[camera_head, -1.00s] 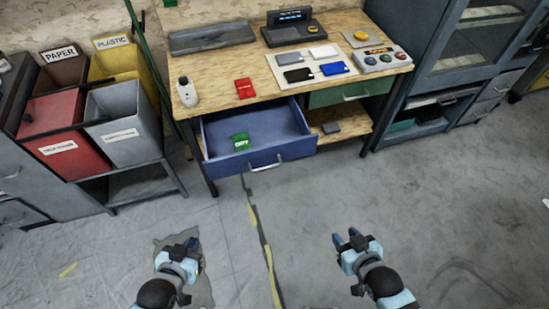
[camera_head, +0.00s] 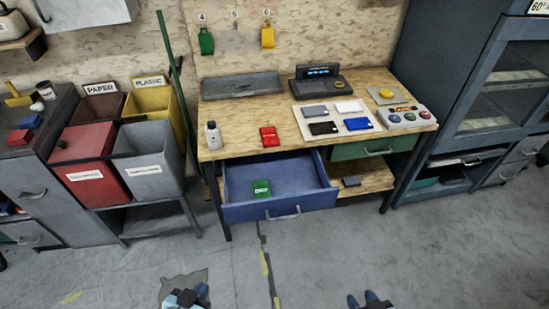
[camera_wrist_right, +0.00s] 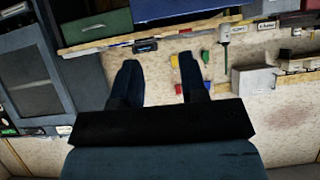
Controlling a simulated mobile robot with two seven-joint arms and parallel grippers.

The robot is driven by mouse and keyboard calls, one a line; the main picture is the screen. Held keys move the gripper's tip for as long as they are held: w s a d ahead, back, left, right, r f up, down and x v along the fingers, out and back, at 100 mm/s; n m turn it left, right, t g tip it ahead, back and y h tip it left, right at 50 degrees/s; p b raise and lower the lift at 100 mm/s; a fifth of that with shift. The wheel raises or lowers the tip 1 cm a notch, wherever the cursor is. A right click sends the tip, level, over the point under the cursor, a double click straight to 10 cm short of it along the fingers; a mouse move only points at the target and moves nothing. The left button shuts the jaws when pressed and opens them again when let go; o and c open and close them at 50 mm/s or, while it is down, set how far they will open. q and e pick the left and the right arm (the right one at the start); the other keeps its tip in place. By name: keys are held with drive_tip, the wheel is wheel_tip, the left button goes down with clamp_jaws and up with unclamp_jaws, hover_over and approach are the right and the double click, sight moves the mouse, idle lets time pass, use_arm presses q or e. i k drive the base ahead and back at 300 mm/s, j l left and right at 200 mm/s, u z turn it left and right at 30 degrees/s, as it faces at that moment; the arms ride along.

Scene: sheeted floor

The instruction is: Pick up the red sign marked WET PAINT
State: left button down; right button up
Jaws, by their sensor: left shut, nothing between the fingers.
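A small red sign (camera_head: 270,136) lies on the wooden workbench (camera_head: 240,115), left of centre, above the open blue drawer; its lettering is too small to read. My left gripper (camera_head: 188,297) is at the bottom edge of the head view, shut and empty, well short of the bench. My right gripper (camera_head: 370,299) is at the bottom edge too, mostly cut off. In the right wrist view its two fingers (camera_wrist_right: 158,62) are apart with nothing between them. A small red item (camera_wrist_right: 178,88) shows on the wall there; I cannot tell what it is.
The blue drawer (camera_head: 287,213) stands open with a green sign (camera_head: 262,188) in it. A white bottle (camera_head: 213,136) stands left of the red sign. Coloured cards lie on a pale board (camera_head: 298,119) to its right. Bins stand at left; the floor (camera_head: 330,262) before the bench is clear.

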sight(269, 136)
drive_tip(key=i+j+u, duration=0.2)
drive_tip(key=i, duration=0.25)
drive_tip(key=i+j+u, duration=0.2)
drive_tip(key=i, duration=0.2)
drive_tip(key=i+j+u, duration=0.15)
drive_tip(key=i, duration=0.3)
